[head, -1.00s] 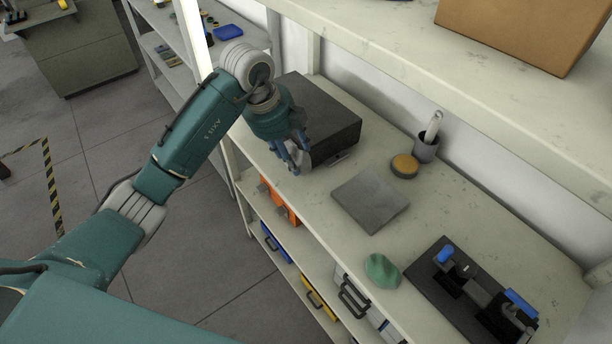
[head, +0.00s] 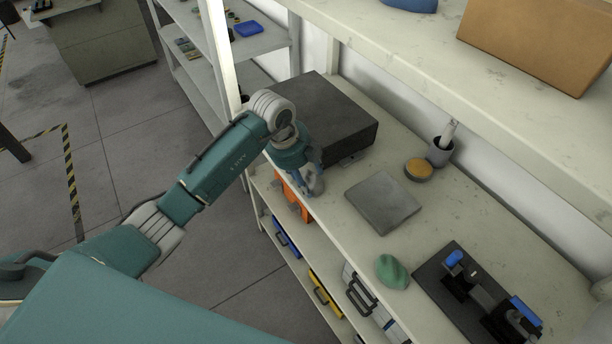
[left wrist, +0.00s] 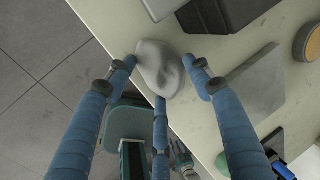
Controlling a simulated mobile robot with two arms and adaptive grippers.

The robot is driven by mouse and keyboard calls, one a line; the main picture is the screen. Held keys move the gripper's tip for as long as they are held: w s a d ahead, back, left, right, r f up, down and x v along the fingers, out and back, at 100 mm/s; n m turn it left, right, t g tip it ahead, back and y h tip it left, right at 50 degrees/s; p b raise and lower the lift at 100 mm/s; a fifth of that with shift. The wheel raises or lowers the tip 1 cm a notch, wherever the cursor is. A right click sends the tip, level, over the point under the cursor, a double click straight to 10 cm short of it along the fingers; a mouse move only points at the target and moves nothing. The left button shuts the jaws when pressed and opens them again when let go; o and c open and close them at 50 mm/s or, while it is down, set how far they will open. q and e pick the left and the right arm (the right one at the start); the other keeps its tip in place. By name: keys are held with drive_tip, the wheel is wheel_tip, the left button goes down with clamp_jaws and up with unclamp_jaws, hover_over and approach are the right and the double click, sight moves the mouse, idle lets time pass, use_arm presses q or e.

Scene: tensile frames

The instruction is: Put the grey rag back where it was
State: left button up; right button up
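The grey rag (left wrist: 158,70) is a pale crumpled lump between the blue fingertips of my left gripper (left wrist: 161,72) in the left wrist view. The fingers press against its sides. In the head view my left gripper (head: 313,182) hangs at the front edge of the shelf board (head: 330,215), beside the dark box, and its fingers mostly hide the rag. I cannot tell whether the rag touches the board.
A dark box (head: 325,112) stands behind the gripper. To its right are a flat grey plate (head: 382,203), a green rag (head: 392,272), a round orange-topped tin (head: 418,170), a cup (head: 440,152) and a black fixture (head: 452,285). An upper shelf (head: 440,65) overhangs the back.

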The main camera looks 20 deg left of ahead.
use_arm(q)
drive_tip(key=shift+o, duration=1.2)
use_arm(e)
drive_tip(key=shift+s, duration=0.3)
use_arm(q)
drive_tip(key=shift+r, duration=0.15)
drive_tip(key=b+v, duration=0.2)
drive_tip(key=v, duration=1)
use_arm(e)
drive_tip(key=shift+s+a+f, duration=0.1)
drive_tip(key=shift+a+f, duration=0.05)
drive_tip(key=shift+f, duration=0.35)
drive_tip(key=shift+s+a+f, duration=0.1)
drive_tip(key=shift+a+f, duration=0.05)
drive_tip(key=shift+f, duration=0.35)
drive_tip(key=shift+w+d, duration=0.1)
